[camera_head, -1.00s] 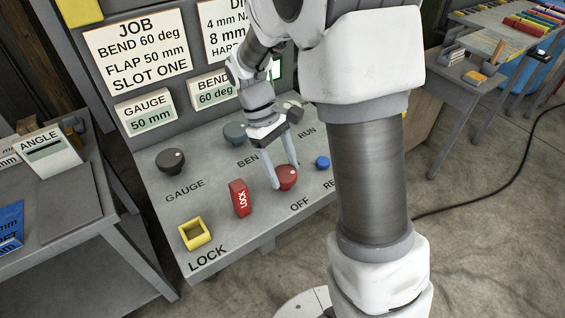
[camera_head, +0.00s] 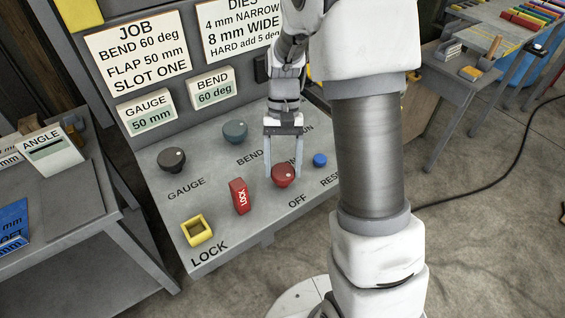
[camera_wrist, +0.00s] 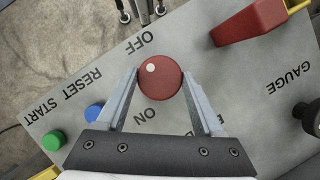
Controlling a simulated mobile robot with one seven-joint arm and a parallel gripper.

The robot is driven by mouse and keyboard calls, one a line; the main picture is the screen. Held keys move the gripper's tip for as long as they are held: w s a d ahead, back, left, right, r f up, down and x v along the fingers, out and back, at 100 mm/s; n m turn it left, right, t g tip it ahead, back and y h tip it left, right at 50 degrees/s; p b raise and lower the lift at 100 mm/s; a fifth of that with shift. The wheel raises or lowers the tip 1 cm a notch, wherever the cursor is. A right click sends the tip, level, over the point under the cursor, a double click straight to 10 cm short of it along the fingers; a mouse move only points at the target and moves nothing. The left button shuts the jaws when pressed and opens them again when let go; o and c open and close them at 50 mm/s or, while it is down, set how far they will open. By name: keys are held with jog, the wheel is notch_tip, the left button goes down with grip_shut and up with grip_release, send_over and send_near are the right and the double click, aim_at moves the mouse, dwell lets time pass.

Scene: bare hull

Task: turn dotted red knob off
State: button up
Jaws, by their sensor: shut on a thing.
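The red knob (camera_head: 283,178) stands on the sloping grey control panel (camera_head: 220,205), between the OFF label and the upper lettering. In the wrist view the knob (camera_wrist: 160,82) is round with one white dot near its rim, on the upper-left side toward the OFF label (camera_wrist: 141,43). The ON label (camera_wrist: 144,113) is on the opposite side. My gripper (camera_head: 283,171) reaches down from above with one finger on each side of the knob. In the wrist view my gripper (camera_wrist: 160,76) is shut on it, fingertips against its sides.
A blue button (camera_head: 320,160) is close on the right. A green button (camera_wrist: 53,141) shows in the wrist view. Dark GAUGE (camera_head: 171,160) and BEND (camera_head: 235,132) knobs are behind.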

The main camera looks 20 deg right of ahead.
jog(key=shift+m+y, duration=0.3)
jog(key=shift+m, duration=0.5)
jog(key=shift+t, duration=0.3)
jog(key=o, duration=1.4)
jog(key=shift+r, duration=0.1)
jog(key=v, duration=1.7)
jog(key=shift+w+d+r+p, duration=0.1)
jog(key=shift+w+d+p, duration=0.05)
jog(key=shift+p, duration=0.15)
